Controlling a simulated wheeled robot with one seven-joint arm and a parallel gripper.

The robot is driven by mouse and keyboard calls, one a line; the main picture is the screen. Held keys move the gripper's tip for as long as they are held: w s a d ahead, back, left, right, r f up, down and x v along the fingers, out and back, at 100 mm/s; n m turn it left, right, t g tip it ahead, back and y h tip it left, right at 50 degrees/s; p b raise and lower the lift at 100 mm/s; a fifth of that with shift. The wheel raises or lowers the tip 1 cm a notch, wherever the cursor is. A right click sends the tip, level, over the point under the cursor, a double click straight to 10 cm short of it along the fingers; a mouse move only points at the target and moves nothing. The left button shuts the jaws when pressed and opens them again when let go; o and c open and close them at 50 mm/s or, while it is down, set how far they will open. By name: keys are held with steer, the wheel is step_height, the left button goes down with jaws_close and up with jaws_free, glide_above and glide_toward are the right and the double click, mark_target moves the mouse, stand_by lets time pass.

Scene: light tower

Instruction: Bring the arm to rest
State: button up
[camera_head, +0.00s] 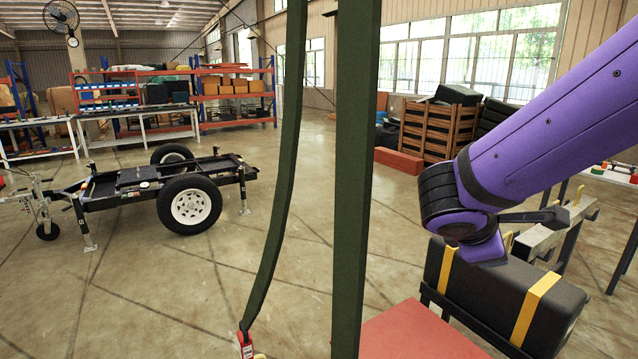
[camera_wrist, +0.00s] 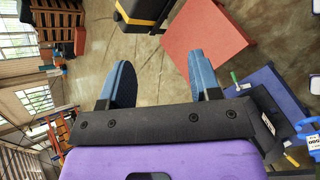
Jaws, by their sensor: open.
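My gripper (camera_wrist: 161,76) shows in the wrist view with its two blue-padded fingers wide apart and nothing between them. Bare concrete floor shows beyond the gap. In the head view my purple arm comes in from the upper right and bends at a dark joint above a black case. I cannot make out the fingers in the head view.
A black case with yellow straps (camera_head: 484,288) lies below my arm, beside a red tabletop (camera_head: 415,335). A wheeled trailer chassis (camera_head: 140,187) stands left, with open floor around it.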

steer(key=s+d+r+m+y, duration=0.1)
steer(key=s+r+m+y, duration=0.2)
steer(key=s+m, duration=0.4)
steer(key=s+d+r+m+y, duration=0.2)
steer(key=s+r+m+y, duration=0.2)
steer(key=s+m, duration=0.3)
steer(key=shift+s+r+m+g+y, duration=0.15)
steer(key=shift+s+m+g+y, duration=0.2)
steer(key=shift+s+y, duration=0.45)
